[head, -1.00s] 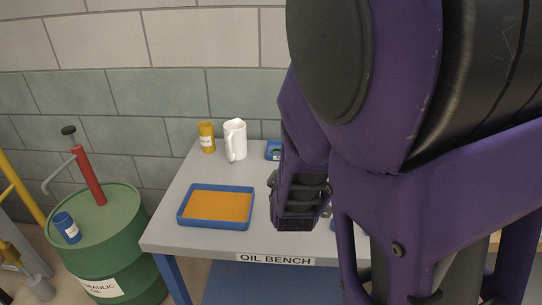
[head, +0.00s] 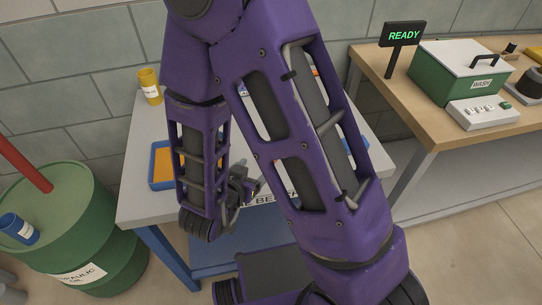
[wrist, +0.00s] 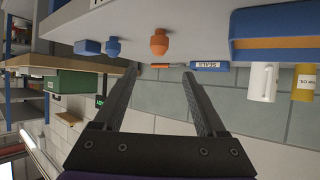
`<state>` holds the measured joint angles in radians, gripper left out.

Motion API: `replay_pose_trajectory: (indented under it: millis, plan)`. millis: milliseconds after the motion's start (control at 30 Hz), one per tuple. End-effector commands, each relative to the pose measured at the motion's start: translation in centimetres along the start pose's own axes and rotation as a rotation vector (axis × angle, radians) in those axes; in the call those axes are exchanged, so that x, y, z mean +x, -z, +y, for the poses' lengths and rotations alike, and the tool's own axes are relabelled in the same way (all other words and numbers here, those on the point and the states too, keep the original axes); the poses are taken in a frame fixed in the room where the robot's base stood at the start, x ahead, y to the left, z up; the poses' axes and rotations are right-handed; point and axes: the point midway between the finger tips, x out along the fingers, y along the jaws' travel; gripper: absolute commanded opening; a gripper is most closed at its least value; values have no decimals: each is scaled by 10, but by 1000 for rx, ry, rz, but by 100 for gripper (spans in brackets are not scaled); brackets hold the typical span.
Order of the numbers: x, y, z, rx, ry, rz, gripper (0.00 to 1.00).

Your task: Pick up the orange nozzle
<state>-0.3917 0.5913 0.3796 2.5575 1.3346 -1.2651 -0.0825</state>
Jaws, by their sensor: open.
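The orange nozzle (wrist: 159,42) shows in the wrist view on the grey bench top, a rounded body with a narrower end. My gripper (wrist: 158,72) is open and empty. Its two fingers point toward the bench, and the nozzle appears beyond the gap between the fingertips, apart from them. In the head view my arm covers most of the bench, and I cannot make out the nozzle for sure; a small orange patch shows through the arm frame.
Two blue pieces (wrist: 113,46) stand beside the nozzle. A blue labelled box (wrist: 210,66), a blue tray (wrist: 270,28), a white jug (wrist: 262,82) and a yellow can (wrist: 304,82) are on the other side. A wooden bench (head: 425,110) with a green washer (head: 450,75) stands at the right.

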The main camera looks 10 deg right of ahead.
Motion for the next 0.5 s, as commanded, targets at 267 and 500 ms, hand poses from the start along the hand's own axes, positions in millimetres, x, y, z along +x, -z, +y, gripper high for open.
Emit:
replay_pose_trajectory:
  millis: [267,500]
  plan:
    - [30,-6,0,4,2,3,74]
    - [60,-3,2,-1,-4,-1,74]
